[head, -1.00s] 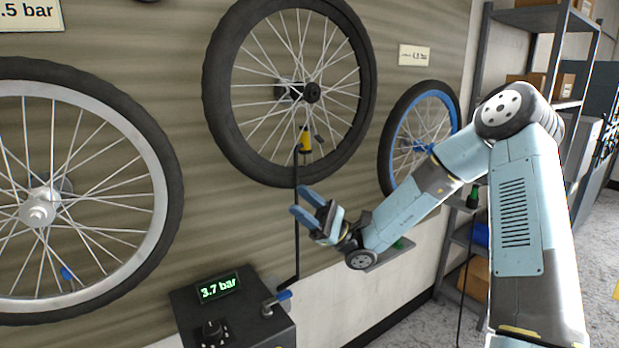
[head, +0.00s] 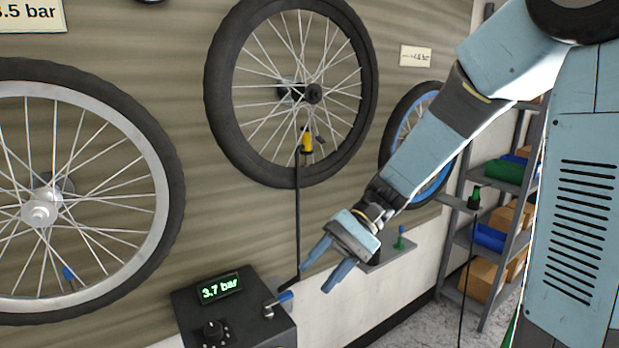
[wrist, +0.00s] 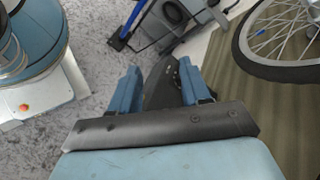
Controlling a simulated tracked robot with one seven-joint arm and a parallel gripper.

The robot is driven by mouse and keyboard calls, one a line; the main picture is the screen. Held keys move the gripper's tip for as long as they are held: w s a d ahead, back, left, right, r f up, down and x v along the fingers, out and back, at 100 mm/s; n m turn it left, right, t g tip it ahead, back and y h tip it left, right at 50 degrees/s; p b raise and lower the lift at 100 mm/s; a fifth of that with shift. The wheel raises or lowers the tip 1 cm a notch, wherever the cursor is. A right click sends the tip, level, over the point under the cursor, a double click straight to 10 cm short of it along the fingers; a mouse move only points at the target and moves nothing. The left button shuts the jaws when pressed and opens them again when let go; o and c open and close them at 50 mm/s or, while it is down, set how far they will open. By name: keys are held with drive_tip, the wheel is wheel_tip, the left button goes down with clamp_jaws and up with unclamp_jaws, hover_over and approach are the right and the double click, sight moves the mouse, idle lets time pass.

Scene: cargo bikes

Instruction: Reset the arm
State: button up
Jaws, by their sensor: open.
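My gripper (head: 328,264) is open and empty in the head view, its two blue fingers pointing down and to the left. It hangs in front of the wall, right of the pump box (head: 235,315), whose green display reads 3.7 bar. It touches nothing that I can see. My arm comes down to it from the upper right. In the wrist view my gripper (wrist: 155,88) shows both fingers spread, with a dark object and the floor beyond them.
A black-tyred wheel (head: 368,95) hangs on the wall, with a yellow-headed hose (head: 298,215) at its valve. A silver-rimmed wheel (head: 160,190) hangs at left, a blue-rimmed wheel (head: 385,150) behind my arm. A small shelf (head: 385,257) and a rack with boxes (head: 482,272) stand right.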

drive_tip(key=s+d+r+t+h, duration=0.2)
drive_tip(key=d+r+t+h, duration=0.1)
drive_tip(key=d, duration=0.4)
drive_tip(key=s+d+r+t+h, duration=0.1)
drive_tip(key=d+r+t+h, duration=0.2)
drive_tip(key=d+t, duration=0.2)
drive_tip(key=s+d+r+t+h, duration=0.2)
drive_tip(key=d+r+t+h, duration=0.1)
drive_tip(key=d, duration=0.6)
drive_tip(key=shift+s+r+n+t, duration=0.3)
drive_tip(key=shift+s+t, duration=0.05)
drive_tip(key=shift+t, duration=0.45)
